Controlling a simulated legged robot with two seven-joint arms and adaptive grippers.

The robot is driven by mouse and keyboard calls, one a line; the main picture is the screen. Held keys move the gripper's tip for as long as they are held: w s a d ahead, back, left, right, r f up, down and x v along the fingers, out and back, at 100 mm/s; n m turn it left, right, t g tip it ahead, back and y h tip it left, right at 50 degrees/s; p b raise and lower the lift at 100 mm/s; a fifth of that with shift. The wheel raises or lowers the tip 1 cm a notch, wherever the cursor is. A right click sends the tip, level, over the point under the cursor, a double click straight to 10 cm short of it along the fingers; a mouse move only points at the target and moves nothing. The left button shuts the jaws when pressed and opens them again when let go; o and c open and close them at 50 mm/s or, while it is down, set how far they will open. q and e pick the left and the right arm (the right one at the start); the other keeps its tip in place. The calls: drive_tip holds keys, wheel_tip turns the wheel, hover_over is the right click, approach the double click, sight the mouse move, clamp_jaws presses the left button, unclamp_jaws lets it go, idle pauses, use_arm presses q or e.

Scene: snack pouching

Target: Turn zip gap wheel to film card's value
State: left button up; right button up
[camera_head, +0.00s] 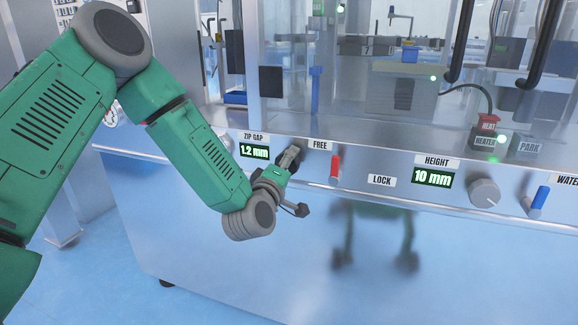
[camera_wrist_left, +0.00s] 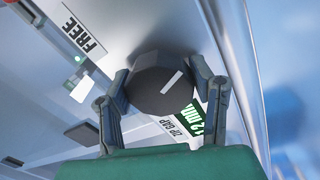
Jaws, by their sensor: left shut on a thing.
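The zip gap wheel (camera_wrist_left: 158,92) is a dark round knob with a white pointer line, seen in the left wrist view. My left gripper (camera_wrist_left: 162,76) has a finger on each side of it and is shut on its rim. In the head view my left gripper (camera_head: 291,168) is at the panel, just right of the zip gap display (camera_head: 254,151), and mostly hides the wheel. The display reads 1.2 mm. It is partly covered by a finger in the left wrist view (camera_wrist_left: 188,117). I cannot make out a film card. My right gripper is not in view.
Right of the wheel are a FREE label (camera_head: 320,145), a red lever (camera_head: 335,170), a LOCK label (camera_head: 381,181), a height display (camera_head: 432,178) reading 10 mm, a grey height knob (camera_head: 485,192) and a blue lever (camera_head: 539,199). The smooth panel front below is clear.

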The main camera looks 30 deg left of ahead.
use_arm(q)
drive_tip(key=n, duration=0.2)
drive_tip(key=n+b, duration=0.1)
drive_tip(key=n, duration=0.1)
drive_tip(key=n+b, duration=0.1)
drive_tip(key=n, duration=0.2)
drive_tip(key=shift+s+a+f, duration=0.1)
drive_tip(key=shift+f, duration=0.2)
idle(0.4)
drive_tip(key=o, duration=1.2)
drive_tip(key=shift+a+n+y, duration=0.1)
drive_tip(key=shift+n+y, duration=0.2)
drive_tip(key=shift+r, duration=0.1)
drive_tip(key=shift+s, duration=0.15)
drive_tip(key=v, duration=1.1)
drive_tip(key=shift+s, duration=0.3)
